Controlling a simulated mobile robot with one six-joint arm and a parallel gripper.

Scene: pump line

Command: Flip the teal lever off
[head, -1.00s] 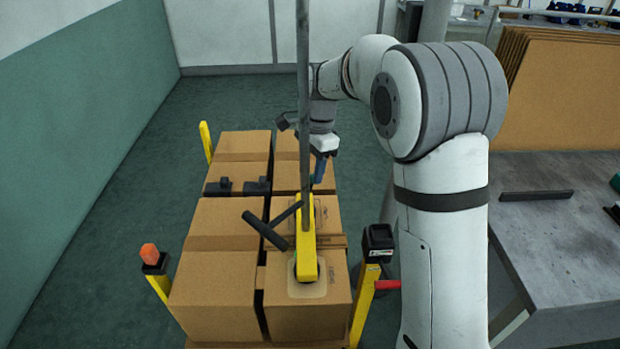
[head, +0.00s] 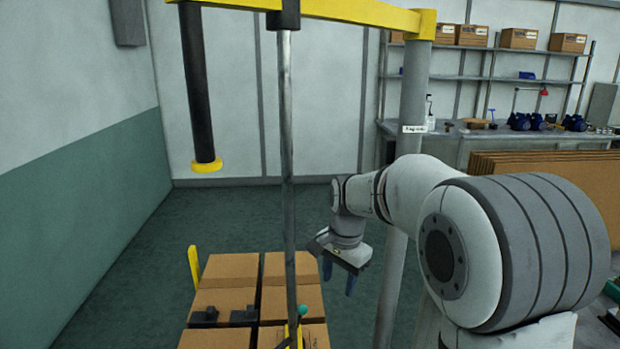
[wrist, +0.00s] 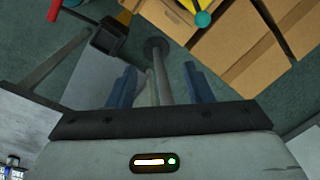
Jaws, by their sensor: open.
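The teal lever's round knob (head: 303,310) shows low in the head view, just right of the thin grey vertical tube and above the boxes. In the wrist view the teal knob (wrist: 203,18) is at the top edge, next to a yellow part, beyond the fingertips and to their right. The rest of the lever is cut off or too small to make out. My gripper (head: 339,278) points downward to the right of the box stack in the head view. Its blue fingers are apart and empty, and in the wrist view the gripper (wrist: 160,72) is clear of the knob.
Cardboard boxes (head: 229,268) stand under the thin tube (head: 288,150). A thick grey post (head: 410,110) stands close behind my gripper and carries a yellow beam (head: 360,14). A black cylinder (head: 197,85) hangs at left. Green floor on the left is clear.

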